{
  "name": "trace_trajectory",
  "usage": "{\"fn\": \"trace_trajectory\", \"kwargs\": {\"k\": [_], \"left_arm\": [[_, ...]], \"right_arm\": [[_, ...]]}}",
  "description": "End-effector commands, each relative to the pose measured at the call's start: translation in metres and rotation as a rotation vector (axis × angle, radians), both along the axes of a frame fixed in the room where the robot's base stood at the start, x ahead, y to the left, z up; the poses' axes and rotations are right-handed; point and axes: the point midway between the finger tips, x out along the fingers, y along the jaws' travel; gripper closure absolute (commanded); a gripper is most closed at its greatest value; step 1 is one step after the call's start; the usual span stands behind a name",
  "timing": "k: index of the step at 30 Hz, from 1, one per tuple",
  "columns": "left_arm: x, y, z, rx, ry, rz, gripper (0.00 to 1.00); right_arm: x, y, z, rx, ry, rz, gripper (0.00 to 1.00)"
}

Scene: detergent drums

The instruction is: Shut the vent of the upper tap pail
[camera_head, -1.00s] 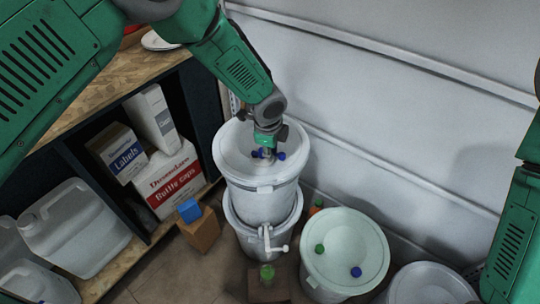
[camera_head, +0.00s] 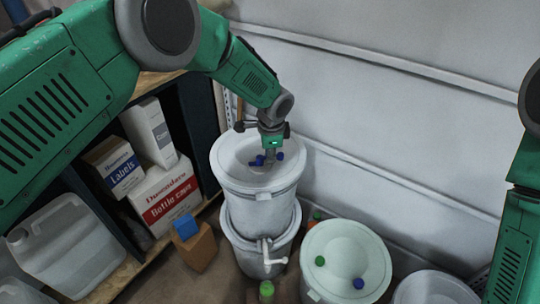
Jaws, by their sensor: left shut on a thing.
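The upper tap pail (camera_head: 250,190) is a white, lidded drum stacked on a lower white pail (camera_head: 238,248) with a white tap (camera_head: 270,250). My left gripper (camera_head: 269,159) reaches down from above onto the upper pail's lid. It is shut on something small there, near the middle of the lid.
A pale pail (camera_head: 345,245) with a green cap and a blue cap stands right of the stack, with another white lid (camera_head: 435,290) beyond. A shelf with boxes (camera_head: 165,195) and a clear jug (camera_head: 75,240) is at left.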

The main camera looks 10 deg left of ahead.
Motion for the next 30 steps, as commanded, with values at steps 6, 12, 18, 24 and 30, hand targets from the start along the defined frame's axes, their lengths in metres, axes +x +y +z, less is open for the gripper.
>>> {"fn": "trace_trajectory", "kwargs": {"k": [6, 12, 18, 24, 30], "left_arm": [[0.002, 0.000, 0.002, -0.003, -0.005, 0.005, 1.00], [0.002, 0.000, 0.002, -0.003, -0.006, 0.005, 0.70], [0.001, 0.000, 0.001, -0.002, -0.004, 0.005, 0.70], [0.000, 0.000, 0.008, -0.001, -0.003, 0.004, 0.70], [-0.006, -0.003, 0.044, -0.002, -0.005, 0.004, 0.70]], "right_arm": [[0.000, 0.000, 0.000, 0.000, 0.000, 0.000, 0.48], [0.000, 0.000, 0.000, 0.000, 0.000, 0.000, 0.48], [0.000, 0.000, 0.000, 0.000, 0.000, 0.000, 0.48], [-0.003, 0.000, 0.001, 0.000, -0.002, 0.000, 0.48], [-0.003, 0.000, 0.001, 0.000, -0.003, 0.000, 0.48]]}}
